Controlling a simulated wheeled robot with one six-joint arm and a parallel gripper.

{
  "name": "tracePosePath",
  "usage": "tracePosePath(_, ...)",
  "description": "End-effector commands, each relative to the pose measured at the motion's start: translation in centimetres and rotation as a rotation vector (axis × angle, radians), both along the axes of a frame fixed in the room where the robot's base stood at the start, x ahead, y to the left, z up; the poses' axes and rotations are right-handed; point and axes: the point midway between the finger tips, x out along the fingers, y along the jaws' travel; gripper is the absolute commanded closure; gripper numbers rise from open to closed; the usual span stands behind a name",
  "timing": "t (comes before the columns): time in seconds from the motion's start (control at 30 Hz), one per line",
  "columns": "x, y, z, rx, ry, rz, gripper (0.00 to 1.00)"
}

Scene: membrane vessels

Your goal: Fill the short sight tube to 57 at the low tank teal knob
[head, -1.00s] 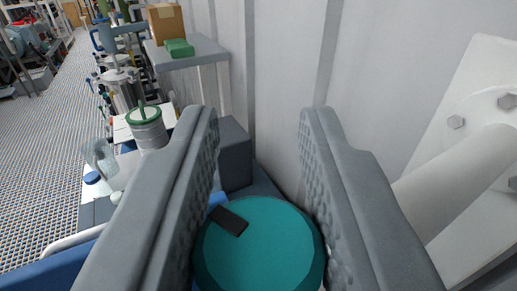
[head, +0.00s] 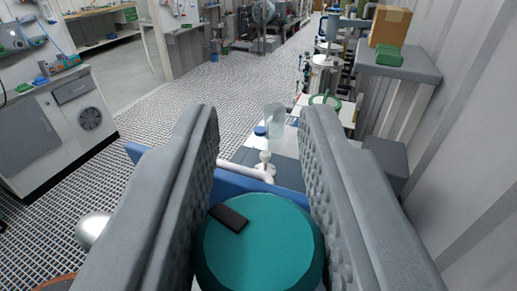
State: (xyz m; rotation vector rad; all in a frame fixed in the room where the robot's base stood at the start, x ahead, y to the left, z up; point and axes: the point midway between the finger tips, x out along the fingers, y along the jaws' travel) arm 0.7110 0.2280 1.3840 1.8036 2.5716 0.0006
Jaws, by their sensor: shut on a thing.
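The teal knob (head: 268,250) sits between the two grey padded fingers of my gripper (head: 262,235) in the head view. The gripper is shut on it, with a finger along each side. A black bar mark (head: 228,217) lies on the knob's top, toward its upper left. A clear, short upright tube (head: 274,120) stands beyond the knob; I cannot tell whether it is the sight tube. No level or scale reading can be made out. The low tank is not clearly seen.
A blue rail (head: 215,182) and a white pipe (head: 245,171) run behind the knob. A grey stand (head: 398,62) with a cardboard box (head: 390,26) is at the upper right, near the wall. A grey cabinet (head: 50,125) is at left. Patterned floor between is clear.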

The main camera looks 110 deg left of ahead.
Motion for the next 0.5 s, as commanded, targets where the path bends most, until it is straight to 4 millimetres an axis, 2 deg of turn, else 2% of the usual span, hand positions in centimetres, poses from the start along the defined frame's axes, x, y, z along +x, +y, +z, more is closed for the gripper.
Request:
tracePosePath(0.2,-0.05,-0.05,-0.07,0.001,0.001,0.095,0.96)
tracePosePath(0.5,-0.22,-0.08,-0.04,0.000,0.001,0.143,0.96)
